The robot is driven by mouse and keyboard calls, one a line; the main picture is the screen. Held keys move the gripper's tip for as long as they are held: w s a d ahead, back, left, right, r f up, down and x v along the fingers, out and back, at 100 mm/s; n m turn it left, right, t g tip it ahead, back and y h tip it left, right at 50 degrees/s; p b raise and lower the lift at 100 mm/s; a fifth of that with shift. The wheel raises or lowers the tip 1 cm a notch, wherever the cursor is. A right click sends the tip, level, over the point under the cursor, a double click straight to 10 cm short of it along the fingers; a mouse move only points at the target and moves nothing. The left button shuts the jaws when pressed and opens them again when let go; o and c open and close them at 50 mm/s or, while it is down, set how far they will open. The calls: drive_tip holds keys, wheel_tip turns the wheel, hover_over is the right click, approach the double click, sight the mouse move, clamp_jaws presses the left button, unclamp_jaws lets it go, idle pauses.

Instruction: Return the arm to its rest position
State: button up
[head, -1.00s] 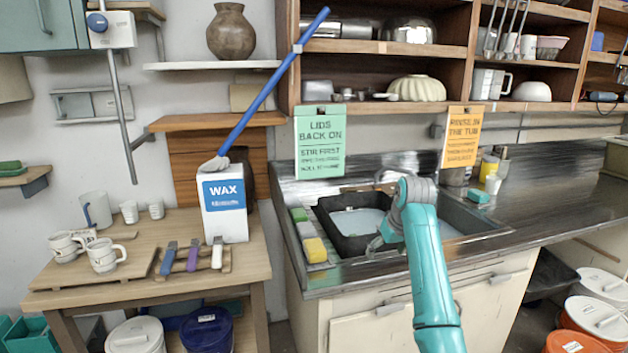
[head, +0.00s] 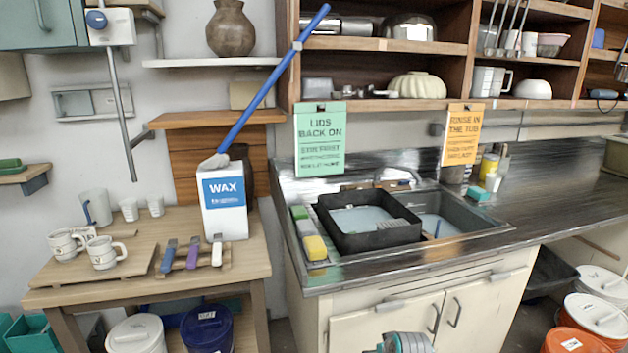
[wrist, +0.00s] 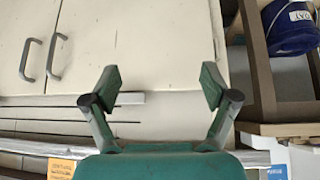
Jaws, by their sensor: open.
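My gripper (wrist: 161,90) is open and empty in the wrist view, its two green fingers spread apart with the cream cabinet front behind them. In the head view only a small grey and teal part of my arm (head: 402,343) shows at the bottom edge, in front of the sink cabinet doors. The rest of the arm is out of that view, and the fingers cannot be made out there.
The sink counter (head: 560,205) stands ahead, with a black tub (head: 375,239) of water in it. A wooden table (head: 185,285) with mugs and a wax box (head: 222,200) is at left. Lidded buckets (head: 598,315) stand on the floor at right.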

drive_tip(key=s+f+t, duration=0.1)
drive_tip(key=s+f, duration=0.5)
drive_tip(key=s, duration=0.5)
drive_tip(key=s+f+t, duration=0.1)
drive_tip(key=s+f, duration=0.5)
drive_tip(key=s, duration=0.5)
drive_tip(key=s+r+m+t+h, duration=0.1)
drive_tip(key=s+r+t, duration=0.15)
drive_tip(key=s, duration=1.45)
drive_tip(key=s+r+t, duration=0.3)
drive_tip(key=s+r, duration=1.7)
drive_tip(key=shift+s+a+m, duration=0.2)
drive_tip(key=shift+s+m, duration=0.1)
drive_tip(key=shift+s, duration=0.1)
drive_tip(key=shift+r, duration=0.1)
